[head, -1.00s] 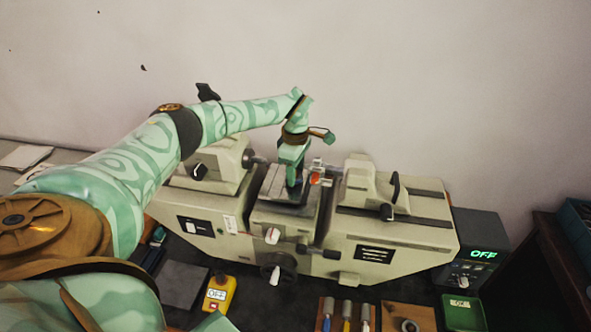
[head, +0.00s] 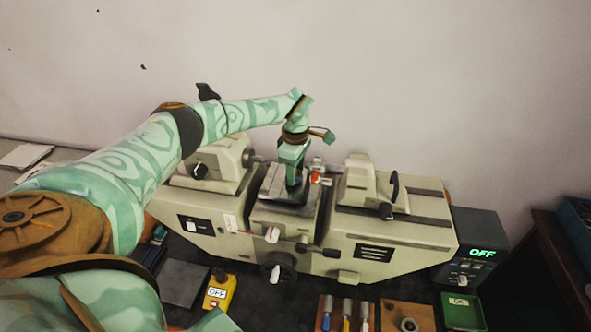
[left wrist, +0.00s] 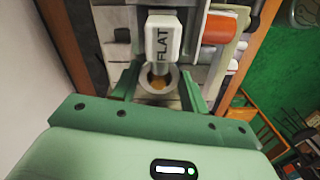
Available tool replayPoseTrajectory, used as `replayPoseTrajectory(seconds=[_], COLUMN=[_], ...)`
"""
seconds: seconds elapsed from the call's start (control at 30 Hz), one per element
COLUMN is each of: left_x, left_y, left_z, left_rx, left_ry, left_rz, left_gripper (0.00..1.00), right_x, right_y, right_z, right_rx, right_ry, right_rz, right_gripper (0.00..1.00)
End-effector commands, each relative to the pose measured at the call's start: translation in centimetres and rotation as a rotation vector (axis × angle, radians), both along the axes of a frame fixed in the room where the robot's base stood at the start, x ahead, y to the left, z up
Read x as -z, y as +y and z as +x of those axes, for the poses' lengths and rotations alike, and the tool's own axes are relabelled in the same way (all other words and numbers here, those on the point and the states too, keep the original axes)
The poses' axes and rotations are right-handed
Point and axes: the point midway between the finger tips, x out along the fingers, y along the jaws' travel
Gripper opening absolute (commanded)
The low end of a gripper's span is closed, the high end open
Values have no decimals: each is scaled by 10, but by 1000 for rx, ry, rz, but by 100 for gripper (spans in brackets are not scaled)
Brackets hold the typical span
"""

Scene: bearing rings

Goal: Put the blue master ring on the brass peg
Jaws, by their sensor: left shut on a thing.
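My left gripper (head: 294,184) points down over the middle table of the cream measuring machine (head: 285,215). In the left wrist view its two green fingers (left wrist: 158,84) stand on either side of a pale grey ring (left wrist: 146,91) and are shut on it. No blue shows on this ring from here. A brass-coloured spot (left wrist: 158,80), likely the brass peg, shows inside its hole. I cannot tell how far down the ring sits. In the head view the fingers hide the ring and peg. My right gripper is not in view.
A white block marked FLAT (left wrist: 164,38) stands close to the ring, with an orange part (left wrist: 218,28) beside it. A yellow control box (head: 219,293) and a display reading OFF (head: 482,254) flank the machine.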

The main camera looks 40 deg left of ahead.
Motion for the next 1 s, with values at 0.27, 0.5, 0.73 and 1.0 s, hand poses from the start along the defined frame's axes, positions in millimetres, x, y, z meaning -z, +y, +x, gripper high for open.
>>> replayPoseTrajectory(seconds=[0.27, 0.5, 0.73, 1.0], left_x=[2, 5, 6, 6], left_y=[0, 0, 0, 0], left_z=[0, 0, 0, 0], left_rx=[0, 0, 0, 0], left_ry=[0, 0, 0, 0], left_rz=[0, 0, 0, 0], left_gripper=[18, 18, 64, 70], right_x=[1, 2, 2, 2], right_y=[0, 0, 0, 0], right_z=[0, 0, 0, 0], right_rx=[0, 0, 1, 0], right_ry=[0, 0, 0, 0], right_rz=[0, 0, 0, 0], right_gripper=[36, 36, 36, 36])
